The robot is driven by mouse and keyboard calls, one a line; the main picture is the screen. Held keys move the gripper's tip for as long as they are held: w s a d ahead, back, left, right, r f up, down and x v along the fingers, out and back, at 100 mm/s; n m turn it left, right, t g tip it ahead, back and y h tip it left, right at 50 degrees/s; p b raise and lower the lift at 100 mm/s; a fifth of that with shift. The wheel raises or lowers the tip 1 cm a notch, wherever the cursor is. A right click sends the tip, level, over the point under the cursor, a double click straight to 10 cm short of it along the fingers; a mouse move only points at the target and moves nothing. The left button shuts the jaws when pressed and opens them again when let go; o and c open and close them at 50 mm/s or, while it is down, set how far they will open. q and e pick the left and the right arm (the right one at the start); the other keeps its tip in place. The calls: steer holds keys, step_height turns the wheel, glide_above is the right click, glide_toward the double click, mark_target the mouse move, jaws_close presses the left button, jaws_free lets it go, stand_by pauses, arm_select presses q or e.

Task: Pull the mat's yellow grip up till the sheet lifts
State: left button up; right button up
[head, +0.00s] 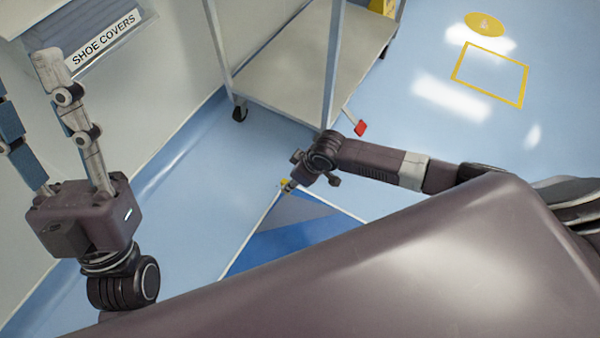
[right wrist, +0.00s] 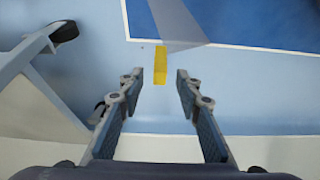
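The blue mat (head: 285,245) lies on the floor below my right arm, its near part hidden by my own body. Its blue surface (right wrist: 270,20) also shows at the top of the right wrist view. The small yellow grip (right wrist: 161,65) is at the mat's edge, joined to a grey-blue strip of sheet (right wrist: 178,25). My right gripper (right wrist: 158,76) is open, with the grip between and just beyond its fingertips; I see no finger contact. In the head view the grip (head: 284,182) is partly hidden by this gripper. My left gripper (head: 25,80) is open and empty, fingers up.
A metal cart (head: 290,75) on casters stands just beyond the mat, with a red-tipped lever (head: 360,128) low at its near corner. A wall with a shoe covers holder (head: 105,40) is at left. Open floor with yellow markings (head: 490,75) lies at right.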

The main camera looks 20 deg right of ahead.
steer(key=v, duration=0.7)
steer(key=shift+s+r, duration=0.2)
steer(key=shift+r, duration=0.05)
